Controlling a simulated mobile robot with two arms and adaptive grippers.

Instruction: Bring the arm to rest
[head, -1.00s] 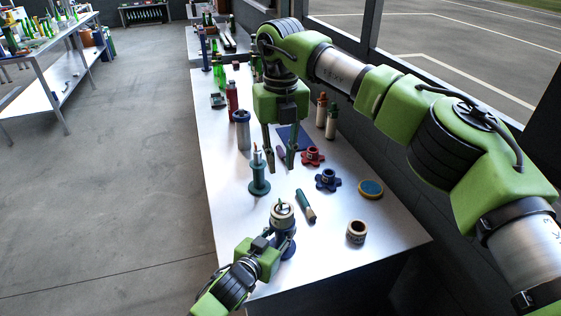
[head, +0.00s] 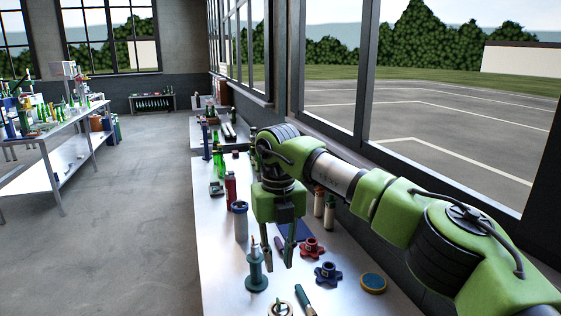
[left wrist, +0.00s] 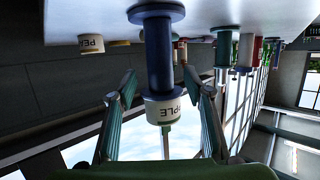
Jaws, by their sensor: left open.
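A blue stand (left wrist: 158,50) bearing a cream roll (left wrist: 165,110) with dark lettering appears between those fingers, with a gap on each side. The picture there is upside down.
Windows line the right. The floor (head: 130,220) at left is clear.

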